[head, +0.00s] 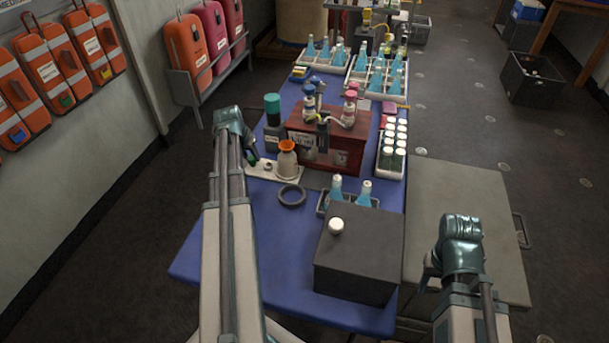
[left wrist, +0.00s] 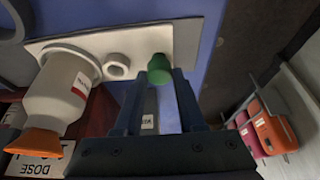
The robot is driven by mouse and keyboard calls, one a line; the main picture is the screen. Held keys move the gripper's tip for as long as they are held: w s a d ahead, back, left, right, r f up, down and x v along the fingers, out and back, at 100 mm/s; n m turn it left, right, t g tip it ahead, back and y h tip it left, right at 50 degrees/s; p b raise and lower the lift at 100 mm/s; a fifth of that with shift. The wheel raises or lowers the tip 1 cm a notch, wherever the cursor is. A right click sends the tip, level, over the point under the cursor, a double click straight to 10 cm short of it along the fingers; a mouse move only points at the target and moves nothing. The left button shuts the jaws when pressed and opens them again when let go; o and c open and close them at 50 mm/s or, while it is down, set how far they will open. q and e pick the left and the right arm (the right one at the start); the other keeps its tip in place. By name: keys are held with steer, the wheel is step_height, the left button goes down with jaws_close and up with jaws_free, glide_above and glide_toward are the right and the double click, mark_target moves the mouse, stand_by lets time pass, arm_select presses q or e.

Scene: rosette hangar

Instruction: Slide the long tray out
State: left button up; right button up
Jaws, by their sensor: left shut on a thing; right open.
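The long tray (head: 262,172) is a flat white strip on the blue table, left of the red case. A white bottle with an orange top (head: 287,160) and a small white ring (head: 268,167) stand on it. In the left wrist view the tray (left wrist: 120,44) has a green knob (left wrist: 160,68) at one end. My left gripper (head: 252,152) is at that end; its fingers (left wrist: 160,85) are shut on the green knob. My right gripper (head: 430,272) is open, low over the grey cabinet's side, far from the tray; its fingers hardly show.
A black ring (head: 292,195) lies just in front of the tray. A red case (head: 341,149) and a teal-lidded jar (head: 272,108) stand close behind. A dark box (head: 359,250) is at front right. Blue table surface (head: 210,240) is bare at front left.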

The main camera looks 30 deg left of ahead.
arm_select(q)
steer(key=shift+s+a, duration=0.25)
steer(key=shift+a, duration=0.55)
steer(key=shift+s+a, duration=0.2)
steer(key=shift+a, duration=0.55)
steer(key=o, duration=1)
step_height(320, 180, up, 7)
steer(key=p, duration=0.7)
